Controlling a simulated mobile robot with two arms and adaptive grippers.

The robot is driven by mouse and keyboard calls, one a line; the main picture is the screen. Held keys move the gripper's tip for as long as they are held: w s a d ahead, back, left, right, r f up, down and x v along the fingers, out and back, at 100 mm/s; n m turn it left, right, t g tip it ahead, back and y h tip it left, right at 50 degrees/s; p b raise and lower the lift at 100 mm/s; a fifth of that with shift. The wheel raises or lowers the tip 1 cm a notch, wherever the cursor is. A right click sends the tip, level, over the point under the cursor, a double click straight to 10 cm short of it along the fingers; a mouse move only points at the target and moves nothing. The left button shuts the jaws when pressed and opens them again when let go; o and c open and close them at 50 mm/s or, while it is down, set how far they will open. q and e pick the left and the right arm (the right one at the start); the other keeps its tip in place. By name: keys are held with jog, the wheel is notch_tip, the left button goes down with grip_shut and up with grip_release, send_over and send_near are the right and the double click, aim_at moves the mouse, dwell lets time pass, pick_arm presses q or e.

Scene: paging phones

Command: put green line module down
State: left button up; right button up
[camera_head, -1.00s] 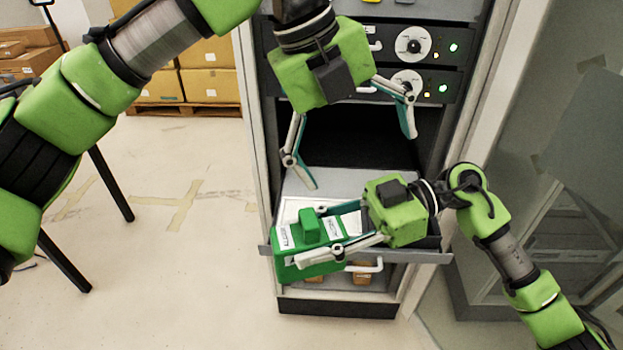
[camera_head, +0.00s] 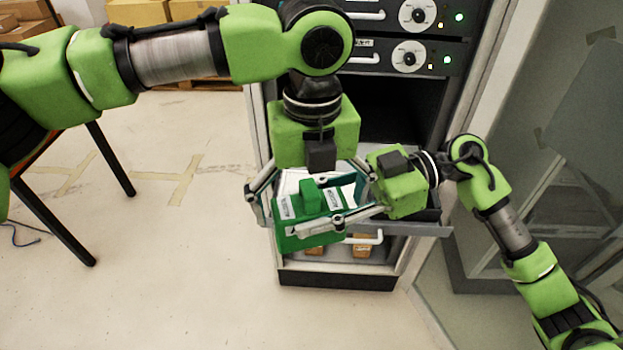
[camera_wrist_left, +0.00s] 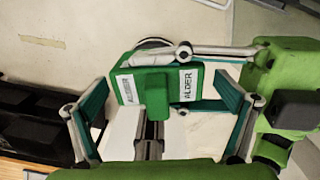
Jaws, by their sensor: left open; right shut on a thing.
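The green line module (camera_head: 309,215) is a green box with a raised green block on top and white labels, one reading "ALDER" in the left wrist view (camera_wrist_left: 158,92). My right gripper (camera_head: 338,212) is shut on it from the right and holds it at the front of the pulled-out rack shelf (camera_head: 420,229). I cannot tell whether it touches the shelf. My left gripper (camera_head: 308,190) is open just above and behind the module. In the left wrist view, the left fingers (camera_wrist_left: 165,117) stand wide apart, one on each side of the module, without closing on it.
The rack has units with dials and lights (camera_head: 408,57) above a dark empty bay (camera_head: 400,112). Below the shelf is a compartment with small brown boxes (camera_head: 361,246). A dark-legged table (camera_head: 60,225) stands at left. Cartons (camera_head: 135,13) are at the back. The floor between is clear.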

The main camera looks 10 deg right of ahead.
pick_arm(q)
jog(key=shift+f, duration=0.85)
jog(key=shift+c, duration=0.3)
jog(key=c, duration=1.2)
jog(key=shift+d, duration=0.1)
jog(key=shift+c, duration=0.8)
pick_arm(e)
jog(key=o, duration=1.4)
jog(key=shift+r, duration=0.1)
